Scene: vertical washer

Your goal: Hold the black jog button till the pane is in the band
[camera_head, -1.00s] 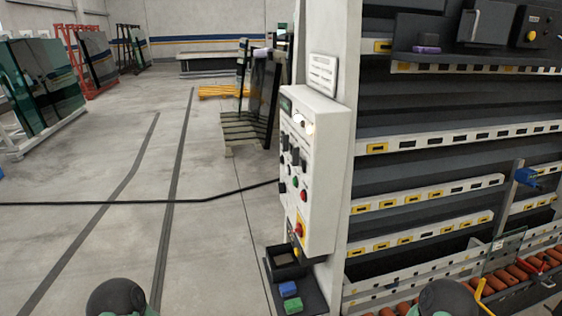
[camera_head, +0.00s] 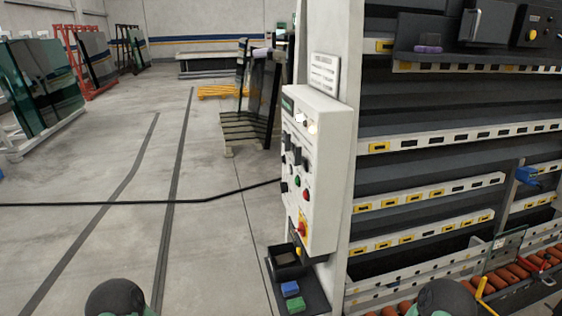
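A white control box (camera_head: 322,160) hangs on the grey post at the centre. Its front carries several small black controls, one of them a black button (camera_head: 284,187) at the lower left; I cannot tell which is the jog button. A small, clear greenish pane (camera_head: 508,241) seems to stand above the orange rollers at the lower right. I cannot make out the band. Neither of my grippers is in view; only rounded dark parts of my arms show at the bottom edge.
A green button (camera_head: 297,182), a red button (camera_head: 306,195) and a red-and-yellow switch (camera_head: 302,230) are on the box. A black tray (camera_head: 286,261) and blue and green blocks sit below it. The washer (camera_head: 450,160) fills the right.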

